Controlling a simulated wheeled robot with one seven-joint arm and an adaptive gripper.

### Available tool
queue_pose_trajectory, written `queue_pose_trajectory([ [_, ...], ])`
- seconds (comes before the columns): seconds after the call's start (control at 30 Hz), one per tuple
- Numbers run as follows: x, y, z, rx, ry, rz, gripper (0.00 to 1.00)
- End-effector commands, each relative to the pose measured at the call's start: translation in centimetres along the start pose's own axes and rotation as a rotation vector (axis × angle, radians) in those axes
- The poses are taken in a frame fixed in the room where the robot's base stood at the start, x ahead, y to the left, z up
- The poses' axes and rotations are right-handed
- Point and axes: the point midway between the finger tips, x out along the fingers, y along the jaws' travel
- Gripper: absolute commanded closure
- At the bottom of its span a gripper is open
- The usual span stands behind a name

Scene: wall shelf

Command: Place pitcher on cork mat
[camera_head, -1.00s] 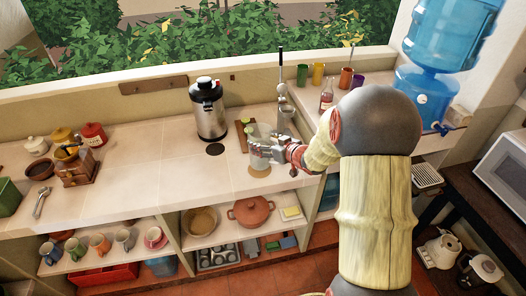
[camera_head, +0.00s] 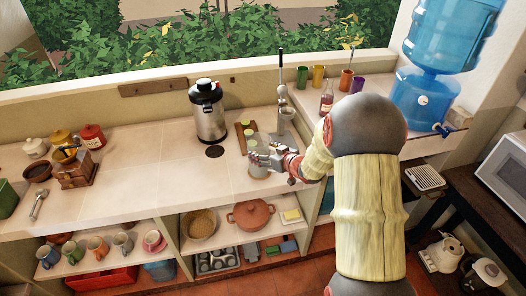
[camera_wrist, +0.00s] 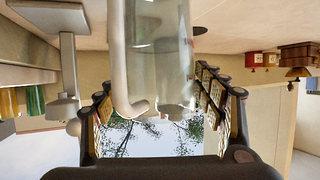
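The clear pitcher (camera_head: 257,167) is upright at the counter's front edge, left of my gripper. In the wrist view the pitcher (camera_wrist: 165,55) appears upside down, with its thick handle to the left and some liquid inside. My gripper (camera_head: 265,158) reaches it from the right. In the wrist view the fingers of my gripper (camera_wrist: 155,95) are on both sides of the pitcher and look closed on it. The cork mat is hidden behind or below the pitcher; I cannot tell whether the pitcher's base touches it.
A steel urn (camera_head: 208,110) stands behind left, with a dark round spot (camera_head: 214,152) before it. The counter's left middle is clear.

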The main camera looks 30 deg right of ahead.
Motion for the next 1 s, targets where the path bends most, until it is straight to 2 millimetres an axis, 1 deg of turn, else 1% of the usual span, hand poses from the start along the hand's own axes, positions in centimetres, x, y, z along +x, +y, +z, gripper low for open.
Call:
queue_pose_trajectory([
  [0.03,0.0,0.0,0.0,0.0,0.0,0.0,0.26],
  [0.2,0.0,0.0,0.0,0.0,0.0,0.0,0.18],
  [0.47,0.0,0.0,-0.1,0.0,0.0,0.0,0.18],
  [0.57,-0.2,0.0,-0.5,0.0,0.001,0.0,0.18],
  [0.67,-1.3,0.1,-0.4,0.0,0.0,0.001,0.18],
  [0.77,-3.1,0.1,-0.5,0.001,0.001,0.003,0.18],
  [1.0,-8.1,0.1,-0.5,0.001,0.001,0.003,0.18],
])
